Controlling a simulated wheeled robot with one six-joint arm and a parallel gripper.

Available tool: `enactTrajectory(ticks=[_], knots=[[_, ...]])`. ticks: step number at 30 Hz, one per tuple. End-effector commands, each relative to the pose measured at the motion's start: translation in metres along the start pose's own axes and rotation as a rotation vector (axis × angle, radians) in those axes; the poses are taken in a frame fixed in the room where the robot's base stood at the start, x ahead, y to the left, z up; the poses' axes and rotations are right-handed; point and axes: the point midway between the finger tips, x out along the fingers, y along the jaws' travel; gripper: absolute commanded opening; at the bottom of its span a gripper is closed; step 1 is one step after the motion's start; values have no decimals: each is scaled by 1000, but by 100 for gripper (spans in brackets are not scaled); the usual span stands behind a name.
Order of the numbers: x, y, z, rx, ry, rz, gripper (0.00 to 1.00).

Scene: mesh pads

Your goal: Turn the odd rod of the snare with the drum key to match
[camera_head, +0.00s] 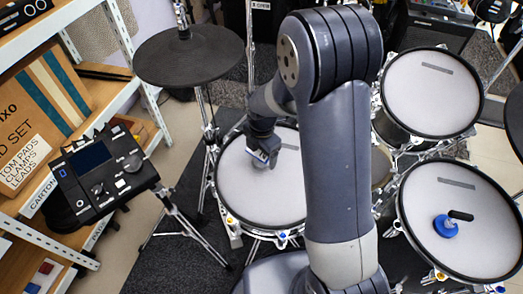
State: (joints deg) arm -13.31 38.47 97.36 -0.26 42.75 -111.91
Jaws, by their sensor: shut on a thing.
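The snare (240,195) is the pale mesh-headed drum left of centre. My arm hides its right side. Small coloured marks show on the near rim, among them a blue one (282,237) and an orange one (231,221); how each rod is turned is too small to tell. My gripper (264,157) is over the far part of the snare's head. It is shut on a small grey thing (260,164) low over or touching the mesh; I cannot tell if it is the drum key. A blue round piece with a black handle (447,226) rests on the right-hand drum.
A dark cymbal pad (188,55) on a stand is behind the snare at left. A drum module (98,170) and a shelf with boxes (35,115) are further left. Two more mesh drums (430,95) (470,208) stand at right. Bare dark mat lies left of the snare.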

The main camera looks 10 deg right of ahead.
Motion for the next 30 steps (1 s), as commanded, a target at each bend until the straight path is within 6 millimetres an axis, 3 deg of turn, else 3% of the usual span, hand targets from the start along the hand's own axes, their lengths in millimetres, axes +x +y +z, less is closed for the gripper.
enactTrajectory(ticks=[6,27,28,30], knots=[[14,0,1,0,0,1,31],[18,1,1,0,0,1,31],[18,1,1,0,0,1,77],[17,1,1,0,0,1,83]])
